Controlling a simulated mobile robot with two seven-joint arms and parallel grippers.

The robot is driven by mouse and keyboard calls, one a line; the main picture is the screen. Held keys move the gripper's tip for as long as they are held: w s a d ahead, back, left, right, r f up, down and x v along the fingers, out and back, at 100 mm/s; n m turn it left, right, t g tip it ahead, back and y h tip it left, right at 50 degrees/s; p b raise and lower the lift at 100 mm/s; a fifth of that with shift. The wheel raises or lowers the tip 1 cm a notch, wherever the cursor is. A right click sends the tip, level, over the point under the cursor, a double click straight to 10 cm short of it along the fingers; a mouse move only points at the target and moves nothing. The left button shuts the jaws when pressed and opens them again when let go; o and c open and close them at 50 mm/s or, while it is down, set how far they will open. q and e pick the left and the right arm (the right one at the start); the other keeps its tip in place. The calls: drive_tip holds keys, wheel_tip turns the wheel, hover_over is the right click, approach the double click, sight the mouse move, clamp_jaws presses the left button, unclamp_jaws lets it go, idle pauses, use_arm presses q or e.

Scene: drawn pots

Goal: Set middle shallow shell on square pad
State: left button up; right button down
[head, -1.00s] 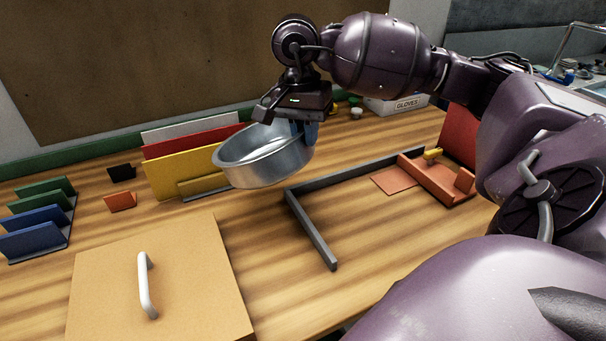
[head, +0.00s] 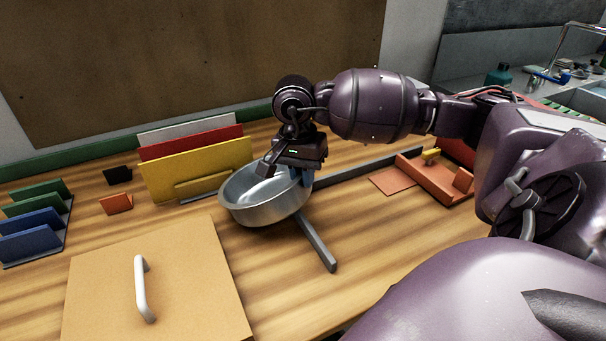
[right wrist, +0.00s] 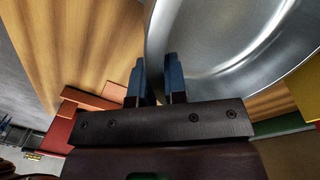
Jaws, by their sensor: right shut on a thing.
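A round shallow metal shell (head: 262,214), silver with an open top, hangs from my right gripper (head: 298,176). The gripper is shut on the right side of its rim. The right wrist view shows the two blue fingers (right wrist: 158,82) pinching the rim of the shell (right wrist: 225,55). The shell is low over the wooden table and slightly tilted; I cannot tell whether it touches anything. A flat orange square pad (head: 392,181) lies on the table to the right. My left gripper is not in view.
A dark grey L-shaped bar (head: 317,243) lies beside the shell, partly hidden by it. Colored upright panels (head: 205,168) stand behind it. A tan board with a white handle (head: 143,290) lies front left. An orange holder (head: 436,178) stands beside the pad.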

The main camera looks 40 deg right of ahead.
drive_tip(key=shift+f, duration=0.15)
drive_tip(key=c, duration=1.2)
unclamp_jaws()
drive_tip(key=shift+o, duration=0.3)
drive_tip(key=shift+r, duration=0.2)
